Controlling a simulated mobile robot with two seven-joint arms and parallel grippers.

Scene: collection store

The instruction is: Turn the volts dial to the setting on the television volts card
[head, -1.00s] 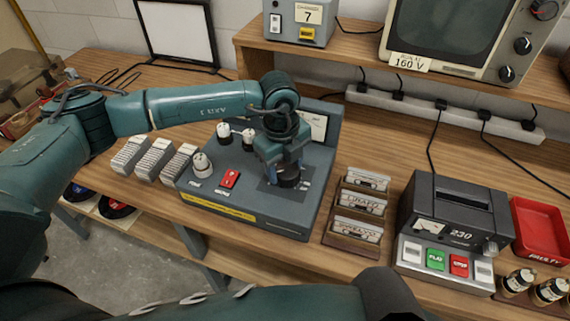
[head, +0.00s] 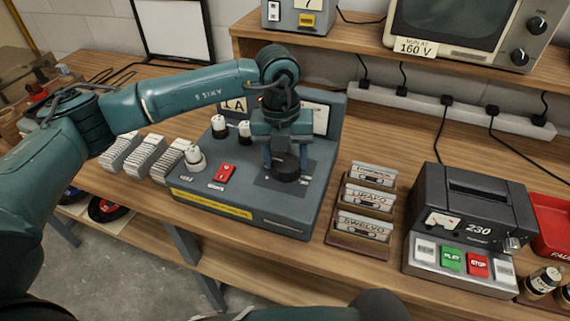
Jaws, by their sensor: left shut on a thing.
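The television (head: 470,30) stands on the raised shelf with a card (head: 415,47) below its screen reading 160 V. A grey control unit (head: 240,195) sits on the bench. My left gripper (head: 285,160) points down and is shut on a large black dial (head: 287,173) on the unit's right part, apparently the volts dial. The dial's pointer and scale are mostly hidden or too small to read. My right gripper is not in view.
The unit also carries several white-topped knobs (head: 195,158) and a red switch (head: 225,173). A cassette rack (head: 345,241) and a black tape machine marked 230 (head: 470,215) stand to the right. White stacks (head: 145,155) lie left. A power strip (head: 440,105) runs behind.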

